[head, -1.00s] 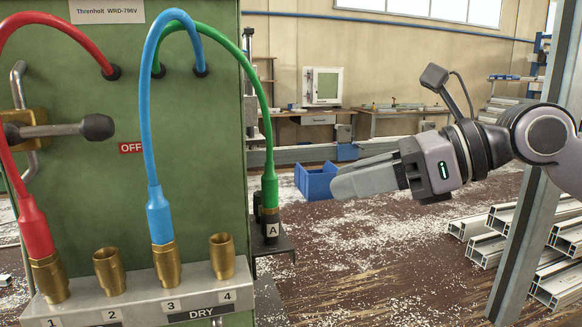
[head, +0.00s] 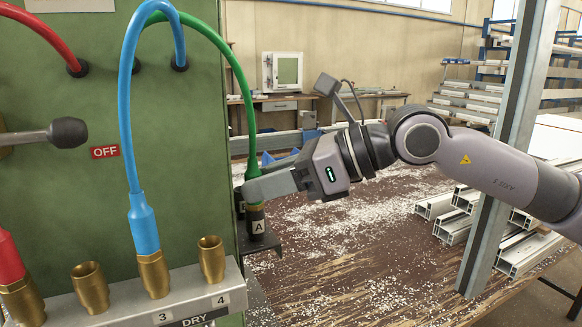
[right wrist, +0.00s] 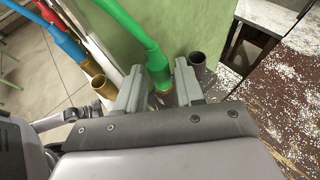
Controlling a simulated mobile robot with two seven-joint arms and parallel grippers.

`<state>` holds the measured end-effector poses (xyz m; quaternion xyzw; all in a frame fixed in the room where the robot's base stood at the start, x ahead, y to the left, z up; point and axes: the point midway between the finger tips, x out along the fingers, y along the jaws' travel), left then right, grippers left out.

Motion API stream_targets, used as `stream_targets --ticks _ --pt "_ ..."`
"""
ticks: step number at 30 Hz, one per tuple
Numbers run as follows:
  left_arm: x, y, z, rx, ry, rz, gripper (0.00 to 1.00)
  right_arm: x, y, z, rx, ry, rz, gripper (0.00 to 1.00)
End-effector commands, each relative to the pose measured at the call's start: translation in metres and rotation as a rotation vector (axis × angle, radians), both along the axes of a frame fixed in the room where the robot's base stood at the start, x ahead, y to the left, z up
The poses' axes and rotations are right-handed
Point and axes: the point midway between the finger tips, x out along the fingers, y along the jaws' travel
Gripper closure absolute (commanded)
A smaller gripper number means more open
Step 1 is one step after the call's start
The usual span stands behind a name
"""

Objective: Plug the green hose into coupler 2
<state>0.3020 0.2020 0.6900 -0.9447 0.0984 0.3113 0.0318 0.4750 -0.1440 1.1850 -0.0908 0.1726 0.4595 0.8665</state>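The green hose (head: 236,82) arches from the green machine panel down to the dark holder marked A (head: 256,222), where its green end (head: 251,170) stands upright. My right gripper (head: 262,186) is at that end, reaching in from the right. In the right wrist view its two fingers stand on either side of the green hose's end (right wrist: 160,76), apart, with no clear grip on it. Coupler 2 (head: 90,287) is an empty brass cup between the red and blue hoses; its number is out of the picture. My left gripper is not in view.
The blue hose (head: 143,222) is in coupler 3, and the red hose (head: 10,262) is in the coupler at far left. Coupler 4 (head: 211,260) is empty. A black-knobbed lever (head: 68,132) sticks out above. A metal post (head: 502,150) stands right, near stacked profiles.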

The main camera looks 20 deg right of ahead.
Motion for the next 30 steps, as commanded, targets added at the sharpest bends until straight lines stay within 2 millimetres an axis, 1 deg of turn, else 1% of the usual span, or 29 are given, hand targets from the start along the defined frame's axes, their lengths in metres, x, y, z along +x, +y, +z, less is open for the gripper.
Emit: stream_targets --ticks 3,10,11,12,13,14,16,17,18,30 --pt "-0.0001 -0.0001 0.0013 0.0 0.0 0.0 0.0 0.0024 0.0045 -0.0017 0.0 0.0 0.001 0.63" --pt "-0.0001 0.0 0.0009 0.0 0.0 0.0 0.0 0.0028 0.0047 -0.0024 -0.001 -0.001 0.0 0.63" --pt "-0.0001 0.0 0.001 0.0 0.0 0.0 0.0 0.0028 0.0047 -0.0024 -0.001 -0.001 0.0 0.7" --pt "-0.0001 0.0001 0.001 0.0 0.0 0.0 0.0 0.0028 0.0047 -0.0024 -0.001 -0.001 0.0 0.82" --pt "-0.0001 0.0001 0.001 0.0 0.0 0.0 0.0 0.0028 0.0047 -0.0023 -0.001 -0.001 0.0 0.92" --pt "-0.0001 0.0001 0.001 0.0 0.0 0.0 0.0 0.0028 0.0047 -0.0023 -0.001 -0.001 0.0 1.0" --pt "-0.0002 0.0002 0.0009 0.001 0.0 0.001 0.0 0.0028 0.0047 -0.0023 -0.001 -0.001 0.0 1.0" --pt "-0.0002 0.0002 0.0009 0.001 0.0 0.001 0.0 0.0028 0.0045 -0.0023 -0.001 -0.001 0.0 0.86" --pt "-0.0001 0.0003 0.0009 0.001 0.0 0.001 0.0 0.0027 0.0046 -0.0023 -0.001 -0.001 0.0 0.99" --pt "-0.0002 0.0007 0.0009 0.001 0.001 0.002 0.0 0.0028 0.0045 -0.0022 0.0 -0.001 0.0 1.0"
